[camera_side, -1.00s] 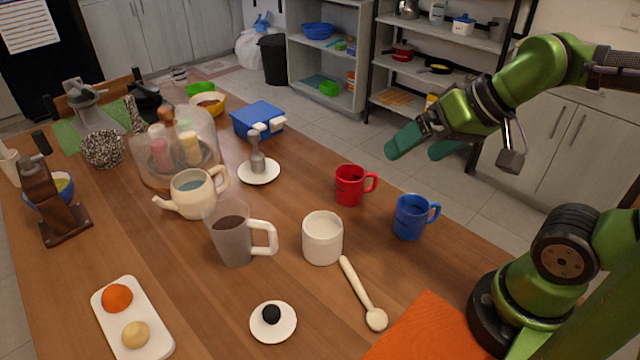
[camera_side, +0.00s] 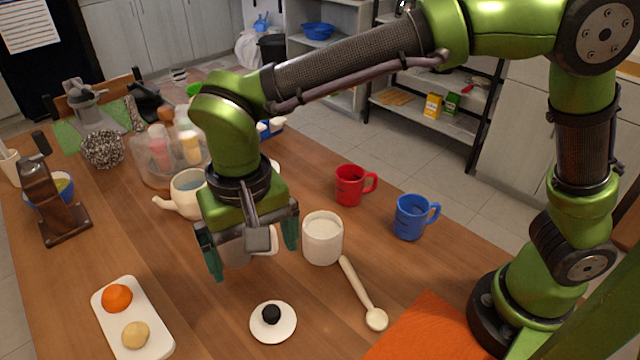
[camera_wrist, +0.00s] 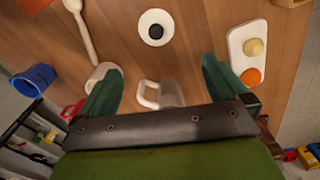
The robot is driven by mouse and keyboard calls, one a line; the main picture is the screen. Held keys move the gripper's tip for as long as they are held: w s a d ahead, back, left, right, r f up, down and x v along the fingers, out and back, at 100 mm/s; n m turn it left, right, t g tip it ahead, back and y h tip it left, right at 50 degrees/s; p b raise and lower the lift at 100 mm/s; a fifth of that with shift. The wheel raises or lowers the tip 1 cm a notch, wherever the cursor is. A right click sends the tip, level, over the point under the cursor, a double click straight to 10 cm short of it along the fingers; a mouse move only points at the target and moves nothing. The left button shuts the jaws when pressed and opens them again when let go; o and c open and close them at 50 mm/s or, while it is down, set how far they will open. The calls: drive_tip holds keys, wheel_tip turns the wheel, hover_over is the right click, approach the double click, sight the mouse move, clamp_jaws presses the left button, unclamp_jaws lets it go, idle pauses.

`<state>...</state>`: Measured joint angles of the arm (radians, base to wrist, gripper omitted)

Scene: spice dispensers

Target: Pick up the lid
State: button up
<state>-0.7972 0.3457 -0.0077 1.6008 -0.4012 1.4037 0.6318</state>
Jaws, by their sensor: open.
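The lid (camera_side: 287,322) is a small white disc with a round black knob (camera_side: 271,314). It lies flat on the wooden table near the front edge of the side view. In the wrist view the lid (camera_wrist: 147,34) shows at the top centre, ahead of the fingers. My gripper (camera_side: 252,262) is open and empty, with its green fingers pointing down. It is above the table, behind the lid in the side view, and apart from it. In the wrist view my gripper (camera_wrist: 160,85) has its fingers spread wide. It partly hides the grey pitcher in the side view.
A white canister (camera_side: 322,240) and a wooden spoon (camera_side: 357,285) lie right of the lid. The grey pitcher (camera_wrist: 170,93) stands beneath my gripper. A white tray (camera_side: 152,318) with an orange and a yellowish ball is to the left. Bare table surrounds the lid.

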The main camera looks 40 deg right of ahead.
hover_over(271, 310)
drive_tip(key=f, duration=1.1)
drive_tip(key=shift+a+f, duration=0.2)
drive_tip(key=shift+a, duration=0.05)
drive_tip(key=f, duration=0.5)
drive_tip(key=shift+d+f, duration=0.2)
drive_tip(key=shift+f, duration=0.1)
drive_tip(key=c, duration=0.9)
drive_tip(key=shift+r, duration=0.1)
